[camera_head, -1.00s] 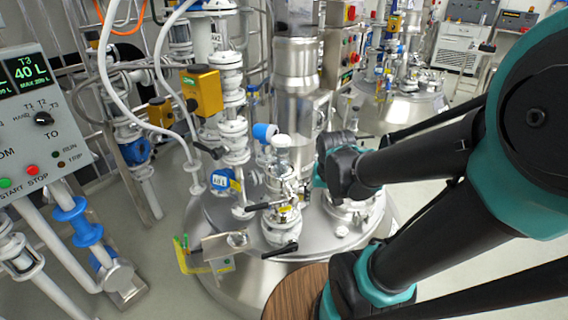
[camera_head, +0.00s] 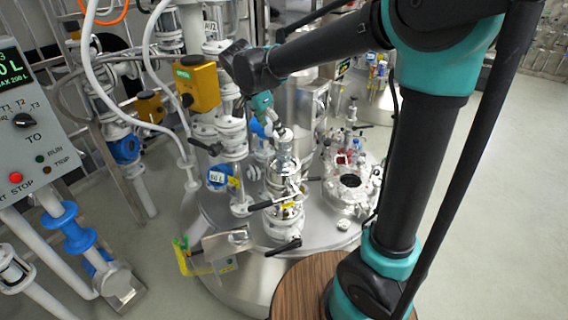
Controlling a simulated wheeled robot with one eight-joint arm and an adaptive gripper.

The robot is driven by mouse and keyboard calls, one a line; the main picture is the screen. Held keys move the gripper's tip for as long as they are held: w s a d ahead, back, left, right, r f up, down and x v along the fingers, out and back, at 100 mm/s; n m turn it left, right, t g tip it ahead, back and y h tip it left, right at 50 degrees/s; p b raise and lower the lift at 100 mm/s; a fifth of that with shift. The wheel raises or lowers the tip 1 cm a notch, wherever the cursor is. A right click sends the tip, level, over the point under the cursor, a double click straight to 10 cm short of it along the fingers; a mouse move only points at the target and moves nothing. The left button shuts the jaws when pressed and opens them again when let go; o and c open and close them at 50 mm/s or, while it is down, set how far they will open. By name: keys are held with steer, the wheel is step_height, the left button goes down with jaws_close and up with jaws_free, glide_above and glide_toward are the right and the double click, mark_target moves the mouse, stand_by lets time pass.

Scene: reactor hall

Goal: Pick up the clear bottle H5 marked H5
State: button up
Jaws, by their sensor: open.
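A clear bottle-like vessel (camera_head: 284,160) with a pale cap stands upright among the fittings on the steel reactor lid. I cannot read an H5 mark on it, so I cannot be sure it is the named bottle. My gripper (camera_head: 270,125) hangs below my teal wrist, just up and left of the cap. It is small and partly lost against the blue and white fittings behind it. It is open, and I see nothing held in it. I cannot tell whether it touches the cap.
Valves and pipework, with a yellow box (camera_head: 196,83), crowd the left of the lid. An open round port (camera_head: 350,181) lies to the right. A control panel (camera_head: 35,125) stands at far left. A wooden round top (camera_head: 298,285) is in front. The floor at right is clear.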

mark_target(283, 153)
steer(key=x, duration=0.9)
steer(key=shift+w+a, duration=0.1)
steer(key=shift+a+x, duration=0.1)
steer(key=shift+x, duration=1.2)
steer(key=shift+a+x, duration=0.15)
steer(key=shift+x, duration=1.15)
steer(key=shift+f, duration=0.1)
steer(key=shift+c, duration=0.5)
steer(key=c, duration=1.3)
